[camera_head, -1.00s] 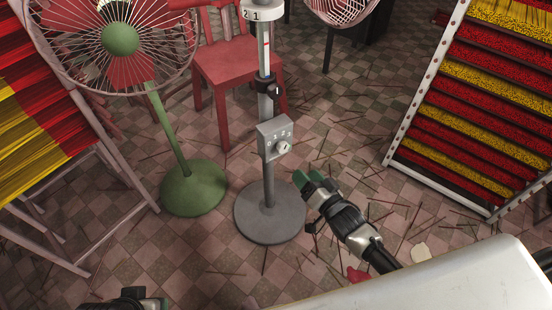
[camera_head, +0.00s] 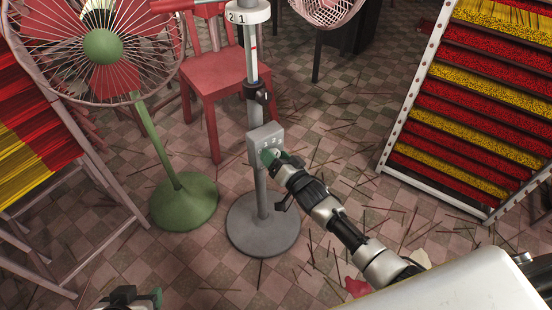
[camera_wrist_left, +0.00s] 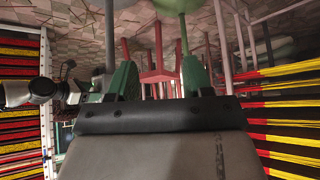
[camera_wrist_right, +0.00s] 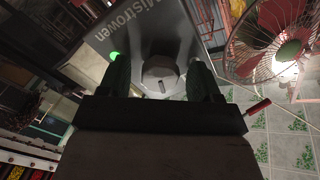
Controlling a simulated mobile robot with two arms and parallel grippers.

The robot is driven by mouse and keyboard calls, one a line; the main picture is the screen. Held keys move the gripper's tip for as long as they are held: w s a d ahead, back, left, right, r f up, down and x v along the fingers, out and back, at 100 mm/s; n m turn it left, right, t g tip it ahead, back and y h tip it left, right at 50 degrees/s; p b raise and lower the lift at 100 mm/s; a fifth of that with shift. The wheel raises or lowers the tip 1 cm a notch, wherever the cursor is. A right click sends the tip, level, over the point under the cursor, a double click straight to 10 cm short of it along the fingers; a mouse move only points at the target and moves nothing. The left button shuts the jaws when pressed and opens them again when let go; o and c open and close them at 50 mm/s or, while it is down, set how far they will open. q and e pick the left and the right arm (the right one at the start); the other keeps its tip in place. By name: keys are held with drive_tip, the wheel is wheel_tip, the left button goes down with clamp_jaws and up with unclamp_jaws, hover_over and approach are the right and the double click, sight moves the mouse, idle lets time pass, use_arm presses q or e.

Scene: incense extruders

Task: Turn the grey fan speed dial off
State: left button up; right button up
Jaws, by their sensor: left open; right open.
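The grey control box (camera_head: 256,145) is mounted on the grey fan's post. In the right wrist view its face (camera_wrist_right: 150,25) carries lettering and a small green light (camera_wrist_right: 115,55). The round grey dial (camera_wrist_right: 160,72) shows there between the two green fingertips, with a small dark mark on its lower part. My right gripper (camera_head: 272,157) is open at the box front and hides the dial in the head view. Whether the fingers touch the dial cannot be told. My left gripper (camera_head: 140,299) is open and empty at the bottom left, far from the box.
The post stands on a round grey base (camera_head: 262,225). A green fan (camera_head: 103,46) stands to its left, with a red chair (camera_head: 214,80) behind. Racks of red and yellow incense stand left and right (camera_head: 480,110). A white surface (camera_head: 455,285) fills the lower right. Sticks litter the floor.

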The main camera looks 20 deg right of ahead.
drive_tip(key=c, duration=0.9)
use_arm(q)
drive_tip(key=shift+s, duration=0.15)
drive_tip(key=s+g, duration=0.1)
drive_tip(key=s+a+g+p, duration=0.1)
drive_tip(key=s, duration=0.1)
drive_tip(key=s+g+y+p, duration=0.1)
drive_tip(key=s, duration=0.1)
drive_tip(key=shift+a+g, duration=0.35)
drive_tip(key=shift+g, duration=0.05)
use_arm(e)
drive_tip(key=n, duration=1.6)
drive_tip(key=shift+d, duration=0.1)
drive_tip(key=shift+f, duration=0.1)
